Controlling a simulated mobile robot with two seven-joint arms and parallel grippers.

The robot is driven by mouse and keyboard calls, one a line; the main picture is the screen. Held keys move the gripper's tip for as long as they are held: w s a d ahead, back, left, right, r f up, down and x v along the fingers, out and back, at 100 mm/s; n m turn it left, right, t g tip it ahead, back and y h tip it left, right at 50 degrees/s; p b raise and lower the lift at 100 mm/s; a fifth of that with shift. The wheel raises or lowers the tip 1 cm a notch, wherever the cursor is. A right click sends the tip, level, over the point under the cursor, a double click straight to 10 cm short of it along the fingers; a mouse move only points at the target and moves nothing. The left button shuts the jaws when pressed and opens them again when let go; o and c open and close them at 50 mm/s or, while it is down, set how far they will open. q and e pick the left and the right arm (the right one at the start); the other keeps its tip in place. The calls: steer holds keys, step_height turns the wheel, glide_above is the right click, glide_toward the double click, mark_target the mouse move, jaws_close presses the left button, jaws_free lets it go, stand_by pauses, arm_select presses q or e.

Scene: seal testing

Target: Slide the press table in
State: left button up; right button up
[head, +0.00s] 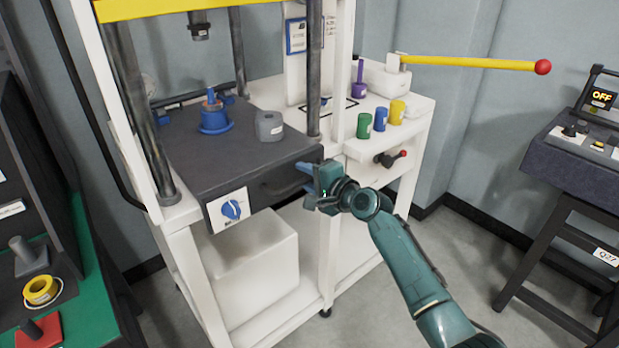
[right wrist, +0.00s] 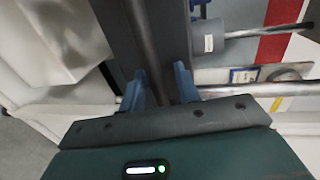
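The press table (head: 190,148) is a dark grey slab between the press columns, jutting out at the front of the white press frame (head: 185,215). A dark bar handle (head: 283,183) runs along its front face, beside a white label with a blue dial mark. My right gripper (head: 307,179) is at the right end of this front face. In the right wrist view its two blue fingers (right wrist: 162,88) stand apart, with a grey bar (right wrist: 148,40) running between them. I cannot tell whether they touch the bar. My left gripper is not in view.
A blue flanged part (head: 215,121) and a grey cylinder (head: 269,126) stand on the table. A white side shelf (head: 420,118) holds green, blue, yellow and purple items. A yellow lever (head: 470,62) with a red knob reaches out above it.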

steer(key=shift+s+d, duration=0.1)
steer(key=shift+s+d+r, duration=0.15)
steer(key=shift+s+d, duration=0.2)
steer(key=shift+s, duration=0.1)
arm_select(q)
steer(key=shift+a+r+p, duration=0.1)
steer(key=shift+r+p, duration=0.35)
steer(key=shift+p, duration=0.5)
arm_select(e)
steer(key=v, duration=1.1)
steer(key=shift+s+d, duration=0.2)
steer(key=shift+s, duration=0.2)
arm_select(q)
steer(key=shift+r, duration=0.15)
